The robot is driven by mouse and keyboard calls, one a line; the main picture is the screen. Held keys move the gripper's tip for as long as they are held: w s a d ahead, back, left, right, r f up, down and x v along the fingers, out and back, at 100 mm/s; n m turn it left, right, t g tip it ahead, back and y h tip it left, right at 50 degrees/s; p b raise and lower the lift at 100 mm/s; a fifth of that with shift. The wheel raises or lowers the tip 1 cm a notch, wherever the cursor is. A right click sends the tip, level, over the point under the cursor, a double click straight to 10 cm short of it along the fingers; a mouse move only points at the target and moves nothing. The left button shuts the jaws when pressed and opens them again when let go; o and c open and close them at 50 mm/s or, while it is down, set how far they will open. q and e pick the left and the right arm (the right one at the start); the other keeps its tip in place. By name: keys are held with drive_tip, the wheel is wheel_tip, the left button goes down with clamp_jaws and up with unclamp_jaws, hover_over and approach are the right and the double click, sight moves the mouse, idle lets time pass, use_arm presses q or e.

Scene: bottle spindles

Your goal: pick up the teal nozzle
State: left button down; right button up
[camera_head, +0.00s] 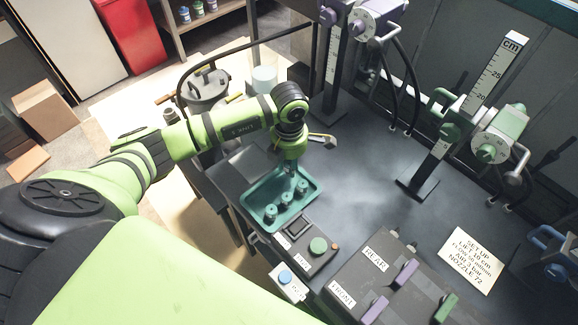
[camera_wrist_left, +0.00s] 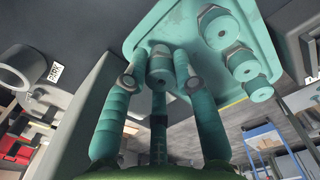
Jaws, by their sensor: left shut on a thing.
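A teal tray (camera_head: 251,196) lies at the left edge of the dark bench. Three teal nozzles (camera_head: 270,213) stand in a row in it in the head view, and several show in the wrist view (camera_wrist_left: 242,64). My left gripper (camera_head: 291,172) points down over the far part of the tray. The tray (camera_wrist_left: 143,37) is right behind that nozzle; I cannot tell whether the two touch. My right gripper is out of view.
A dark box with a round green button (camera_head: 318,245) is in front of the tray. Labelled REAR and FRONT, a larger box (camera_head: 372,285) has purple and green levers. A set-up card (camera_head: 470,260) lies at right. Spindle stands with scales (camera_head: 440,150) rise behind. The middle bench is clear.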

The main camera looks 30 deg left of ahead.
use_arm(q)
wheel_tip(320, 180, up, 3)
drive_tip(key=shift+f+b, duration=0.1)
drive_tip(key=shift+b, duration=0.45)
drive_tip(key=s+d+r+b, duration=0.2)
drive_tip(key=s+d+r, duration=0.4)
drive_tip(key=d, duration=0.3)
drive_tip(key=shift+s+d+r, duration=0.25)
drive_tip(key=shift+d+r, duration=0.15)
drive_tip(key=shift+r, duration=0.05)
